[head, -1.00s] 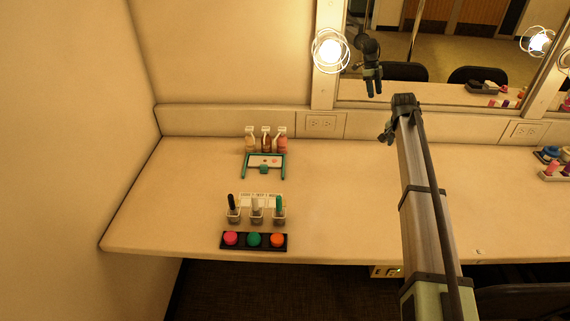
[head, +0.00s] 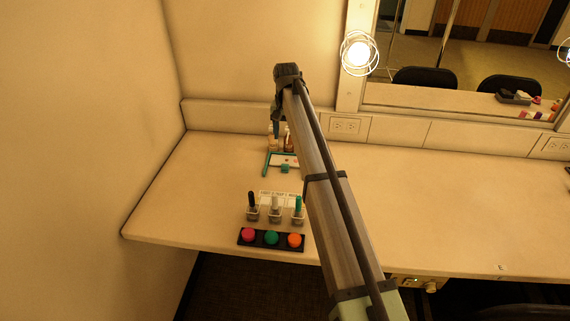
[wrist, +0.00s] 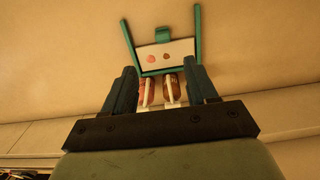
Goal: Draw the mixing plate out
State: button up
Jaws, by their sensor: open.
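The mixing plate (head: 281,161) is a pale slab with small reddish and brown blobs. It sits in a teal frame (head: 265,166) with two side arms and a teal tab (head: 285,169) at its front. In the wrist view the plate (wrist: 180,48) shows beyond my fingertips, with its tab (wrist: 163,35) on the far side. My gripper (wrist: 161,72) is open and empty, above the bottles at the back of the counter. In the head view my gripper (head: 276,132) hangs near the wall, and my arm hides the plate's right end.
Bottles (head: 273,144) stand behind the plate, partly hidden by my arm. In front are a printed card (head: 270,194), several small cups holding tools (head: 275,211) and a dark tray (head: 257,238) of coloured pots. The counter (head: 195,190) is clear to the left.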

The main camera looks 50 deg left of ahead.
aim_at(285, 165)
jog(key=f, duration=1.3)
jog(key=shift+s+a+f, duration=0.1)
jog(key=shift+s+f, duration=0.1)
jog(key=shift+f, duration=0.2)
grip_shut()
